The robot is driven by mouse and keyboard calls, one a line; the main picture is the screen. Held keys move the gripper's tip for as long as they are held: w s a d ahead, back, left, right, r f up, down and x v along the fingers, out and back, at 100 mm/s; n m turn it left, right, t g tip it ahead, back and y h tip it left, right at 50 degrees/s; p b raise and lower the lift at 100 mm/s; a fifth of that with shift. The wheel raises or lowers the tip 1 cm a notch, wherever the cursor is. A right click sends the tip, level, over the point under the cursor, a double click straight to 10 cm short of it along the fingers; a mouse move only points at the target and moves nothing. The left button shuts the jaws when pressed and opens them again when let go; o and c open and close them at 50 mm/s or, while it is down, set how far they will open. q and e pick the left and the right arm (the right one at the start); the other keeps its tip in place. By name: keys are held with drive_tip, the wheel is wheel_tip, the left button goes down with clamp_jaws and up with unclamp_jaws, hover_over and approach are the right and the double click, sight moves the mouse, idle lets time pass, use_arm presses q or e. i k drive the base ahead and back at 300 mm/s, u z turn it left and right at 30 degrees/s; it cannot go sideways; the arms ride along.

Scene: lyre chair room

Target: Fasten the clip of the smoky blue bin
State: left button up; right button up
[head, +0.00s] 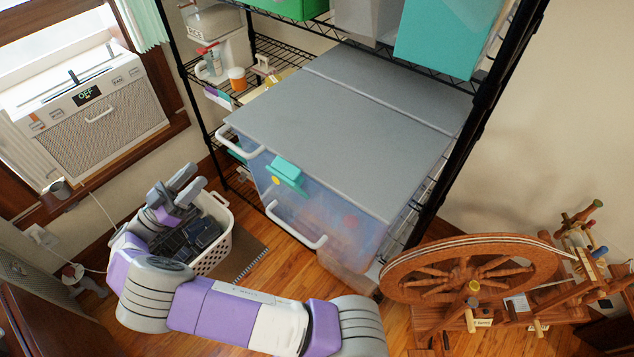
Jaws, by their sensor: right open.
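The smoky blue bin (325,210) is a large see-through box on the black wire rack, with a flat grey lid (360,105). A teal clip (288,173) sits at the lid's front edge, with a small yellow spot just below it. I cannot tell from here whether the clip is latched. White handles show on the bin's front and left. My right gripper (189,183) is open and empty, left of the bin and apart from the clip, in front of a white basket. My left gripper is not in view.
The white laundry basket (216,212) holds dark things behind my right gripper. A wooden spinning wheel (470,270) stands at the right. Black rack posts (460,150) flank the bin. Teal and green bins (448,45) sit on the shelf above.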

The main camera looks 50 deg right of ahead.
sight(287, 173)
drive_tip(key=z, duration=0.1)
drive_tip(key=k, duration=1.2)
drive_tip(key=u, duration=0.8)
drive_tip(key=i, duration=0.3)
drive_tip(key=z, duration=0.25)
